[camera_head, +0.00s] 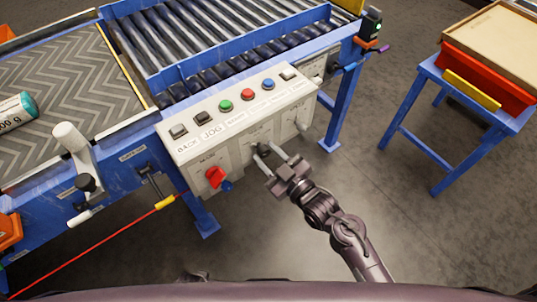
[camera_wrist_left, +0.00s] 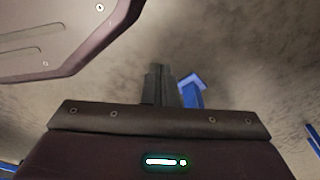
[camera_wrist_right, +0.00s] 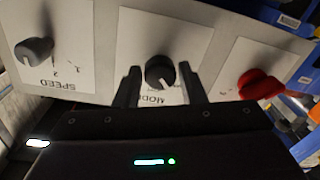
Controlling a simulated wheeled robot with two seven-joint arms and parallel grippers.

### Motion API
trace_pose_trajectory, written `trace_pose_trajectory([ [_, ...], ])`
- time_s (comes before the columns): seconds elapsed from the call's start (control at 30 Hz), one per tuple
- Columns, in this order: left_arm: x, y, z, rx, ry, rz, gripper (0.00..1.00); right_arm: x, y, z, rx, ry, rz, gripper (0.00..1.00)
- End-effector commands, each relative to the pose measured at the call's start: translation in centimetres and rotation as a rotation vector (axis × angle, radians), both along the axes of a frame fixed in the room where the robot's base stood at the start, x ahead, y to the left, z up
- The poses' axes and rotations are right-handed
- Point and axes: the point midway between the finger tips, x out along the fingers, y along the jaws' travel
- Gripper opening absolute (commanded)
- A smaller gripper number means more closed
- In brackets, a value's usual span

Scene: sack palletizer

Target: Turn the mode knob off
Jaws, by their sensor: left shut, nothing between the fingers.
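The mode knob is black and round with a light pointer mark. It shows in the right wrist view (camera_wrist_right: 160,73) on a white plate marked MODE, and small in the head view (camera_head: 263,149) on the front of the control box (camera_head: 230,150). My right gripper (camera_head: 269,156) is open at the box front. In the right wrist view its two fingers stand on either side of the knob, with a small gap at each side. My left gripper (camera_wrist_left: 161,80) is shut and empty in the left wrist view, above the floor. It does not show in the head view.
A red switch (camera_wrist_right: 258,84) and a grey speed knob (camera_wrist_right: 36,50) flank the mode knob. Coloured push buttons line the box top (camera_head: 247,94). A roller conveyor (camera_head: 215,45) lies behind. A blue stand (camera_head: 450,120) with a red tray is at right.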

Motion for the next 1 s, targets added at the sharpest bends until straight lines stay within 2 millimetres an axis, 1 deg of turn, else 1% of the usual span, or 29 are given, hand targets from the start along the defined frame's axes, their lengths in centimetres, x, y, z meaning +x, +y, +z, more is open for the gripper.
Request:
trace_pose_trajectory([
  [0.03,0.0,0.0,0.0,0.000,0.000,0.000,0.00,0.0,0.0,0.0,0.000,0.000,0.000,0.30],
  [0.2,0.0,0.0,0.0,0.000,-0.001,0.000,0.00,0.0,0.0,0.0,0.000,0.000,0.000,0.08],
  [0.43,0.0,0.0,0.2,-0.001,-0.005,0.000,0.00,0.0,0.0,0.0,0.016,0.013,0.000,0.08],
  [0.53,-0.3,0.1,0.3,-0.001,-0.008,0.000,0.00,0.0,0.0,0.1,0.044,0.033,0.001,0.08],
  [0.67,-2.3,0.4,-0.6,0.002,0.014,-0.001,0.00,0.0,0.0,0.2,0.102,0.076,0.000,0.08],
  [1.0,-6.5,1.2,-1.2,0.006,0.034,-0.007,0.00,0.0,0.0,0.2,0.329,0.241,0.000,0.08],
])
